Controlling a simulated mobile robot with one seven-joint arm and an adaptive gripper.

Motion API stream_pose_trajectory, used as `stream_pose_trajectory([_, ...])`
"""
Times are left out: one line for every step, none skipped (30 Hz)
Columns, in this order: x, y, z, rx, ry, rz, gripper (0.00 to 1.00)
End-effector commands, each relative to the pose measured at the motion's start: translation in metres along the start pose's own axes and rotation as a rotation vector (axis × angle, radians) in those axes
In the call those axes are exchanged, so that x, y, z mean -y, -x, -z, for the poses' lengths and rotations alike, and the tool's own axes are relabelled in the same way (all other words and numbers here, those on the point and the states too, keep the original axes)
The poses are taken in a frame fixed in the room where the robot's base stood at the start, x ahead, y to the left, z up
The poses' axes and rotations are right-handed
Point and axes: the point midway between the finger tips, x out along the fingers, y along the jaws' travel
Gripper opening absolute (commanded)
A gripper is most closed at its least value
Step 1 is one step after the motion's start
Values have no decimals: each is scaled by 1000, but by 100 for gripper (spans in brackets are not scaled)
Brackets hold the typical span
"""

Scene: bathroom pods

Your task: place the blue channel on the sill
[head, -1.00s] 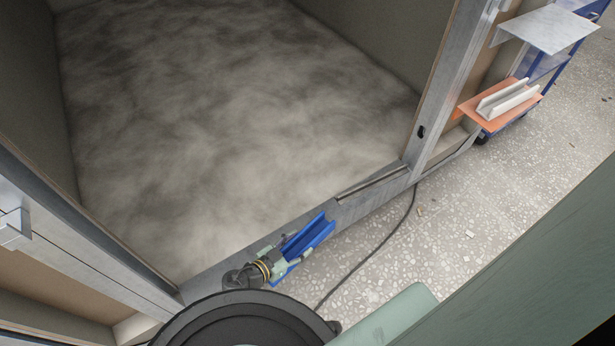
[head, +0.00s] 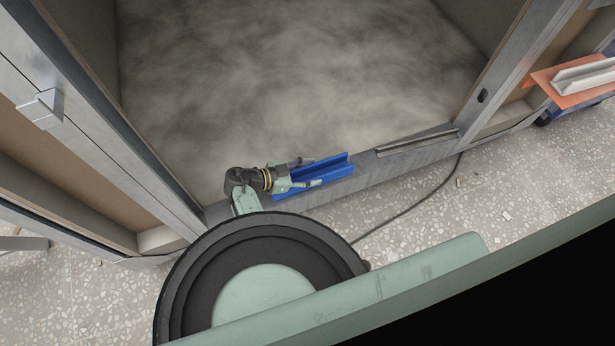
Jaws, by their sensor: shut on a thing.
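My gripper (head: 309,173) is shut on the blue channel (head: 336,171), with a finger on either side of it. The channel is a long blue trough with raised side walls. It lies roughly lengthwise along the grey metal sill (head: 385,169) at the pod's doorway. From this view it overlaps the sill, and I cannot tell whether it touches it or hangs just above. The channel's left end is partly hidden by the gripper.
A thin metal strip (head: 418,140) lies on the sill to the right. A dark cable (head: 420,206) runs across the speckled floor. Door posts stand on both sides. An orange board (head: 549,81) with a white channel (head: 585,76) is at the upper right.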

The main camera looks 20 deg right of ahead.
Motion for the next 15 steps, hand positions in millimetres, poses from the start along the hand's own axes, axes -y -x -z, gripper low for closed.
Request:
stream_pose_trajectory([3,1,-1,0,-1,0,21])
stream_pose_trajectory([5,1,-1,0,-1,0,21])
stream_pose_trajectory([8,2,-2,0,-1,1,21])
stream_pose_trajectory([11,3,-3,0,-1,1,21])
stream_pose_trajectory([11,2,-8,0,2,-1,21])
stream_pose_trajectory([10,-2,-15,-1,3,-1,21])
stream_pose_trajectory([10,-4,-20,0,3,-1,21])
stream_pose_trajectory([9,-6,-25,0,4,-1,21])
stream_pose_trajectory([10,-8,-30,-1,3,0,21])
stream_pose_trajectory([10,-10,-33,-1,2,0,21])
stream_pose_trajectory([10,-10,-35,-1,1,0,21])
stream_pose_trajectory([10,-10,-36,-1,1,0,21])
stream_pose_trajectory([10,-10,-35,-1,0,0,21])
stream_pose_trajectory([10,-10,-34,-1,0,0,21])
stream_pose_trajectory([10,-10,-34,-1,0,0,21])
